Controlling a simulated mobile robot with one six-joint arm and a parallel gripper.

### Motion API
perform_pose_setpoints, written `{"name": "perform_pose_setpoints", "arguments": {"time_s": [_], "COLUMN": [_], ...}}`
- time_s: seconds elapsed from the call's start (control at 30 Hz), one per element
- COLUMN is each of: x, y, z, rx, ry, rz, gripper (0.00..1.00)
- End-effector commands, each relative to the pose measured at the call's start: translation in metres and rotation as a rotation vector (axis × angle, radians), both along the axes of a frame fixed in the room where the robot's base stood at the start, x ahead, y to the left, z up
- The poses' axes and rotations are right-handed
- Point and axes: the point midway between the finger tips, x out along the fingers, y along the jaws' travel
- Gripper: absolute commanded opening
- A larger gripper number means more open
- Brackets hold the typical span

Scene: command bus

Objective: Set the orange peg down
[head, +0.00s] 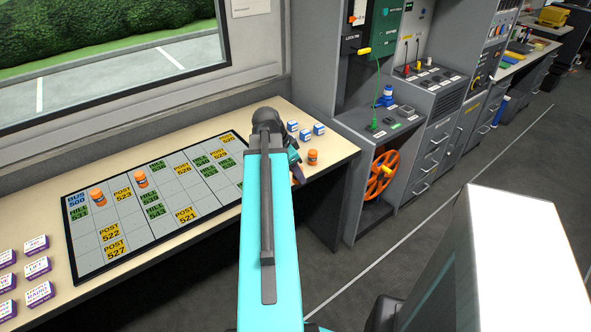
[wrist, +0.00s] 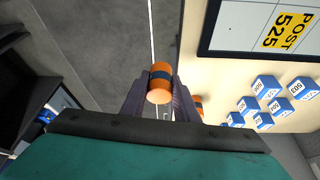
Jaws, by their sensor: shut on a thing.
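In the wrist view an orange peg (wrist: 158,95) with a dark band is held between the two fingers of my gripper (wrist: 161,84). The floor shows behind it, beside the table's edge. In the head view my gripper (head: 296,168) is partly behind my arm at the table's right end, and I cannot make out the held peg there. An orange peg (head: 312,157) stands on the table just right of my gripper. Two more orange pegs, a left one (head: 98,198) and a right one (head: 140,180), stand on the gridded board (head: 128,206).
Several blue-and-white blocks (head: 305,134) stand on the table (head: 331,146) behind my gripper. Purple labelled blocks (head: 38,293) stand at the front left. A grey cabinet with an orange reel (head: 381,174) is to the right. Bare tabletop lies around the blue blocks.

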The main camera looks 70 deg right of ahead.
Motion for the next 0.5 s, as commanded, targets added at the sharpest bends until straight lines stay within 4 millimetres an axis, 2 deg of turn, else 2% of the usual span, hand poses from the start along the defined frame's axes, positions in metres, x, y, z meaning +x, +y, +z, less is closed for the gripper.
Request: {"name": "perform_pose_setpoints", "arguments": {"time_s": [0.03, 0.3, 0.5], "x": [-0.003, -0.012, -0.011], "y": [0.008, 0.03, 0.028], "z": [-0.001, 0.002, 0.0], "rx": [-0.001, -0.001, -0.002], "ry": [-0.001, 0.0, 0.001], "rz": [0.0, 0.0, 0.0], "gripper": [0.01, 0.01, 0.01]}}
